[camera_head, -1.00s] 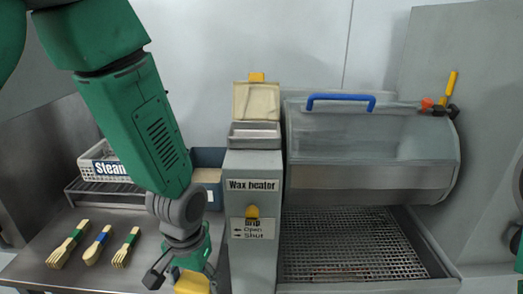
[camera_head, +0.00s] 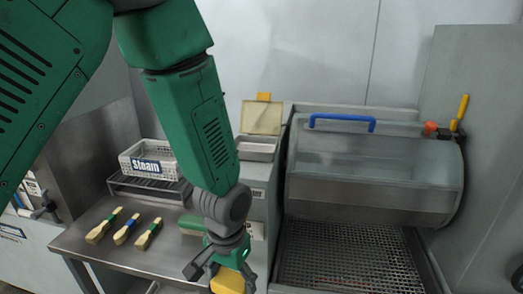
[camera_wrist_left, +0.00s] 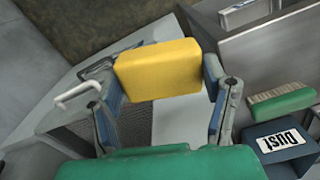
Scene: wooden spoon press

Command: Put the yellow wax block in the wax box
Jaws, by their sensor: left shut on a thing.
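The yellow wax block (camera_head: 228,283) is in my left gripper (camera_head: 222,272) at the bottom of the head view, in front of the wax heater. The left wrist view shows the block (camera_wrist_left: 158,68) held between the two fingers of my left gripper (camera_wrist_left: 162,88), apart from any surface I can make out. The wax heater's open box (camera_head: 257,149) stands behind and above the gripper, its lid (camera_head: 261,117) raised. The heater's front is partly hidden by my left arm. My right gripper is not in view.
A steam basket (camera_head: 150,160) stands on a rack at the left. A glass-covered drum with a blue handle (camera_head: 342,118) stands right of the heater, above a mesh tray (camera_head: 350,255). A dust box (camera_wrist_left: 282,148) shows in the wrist view.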

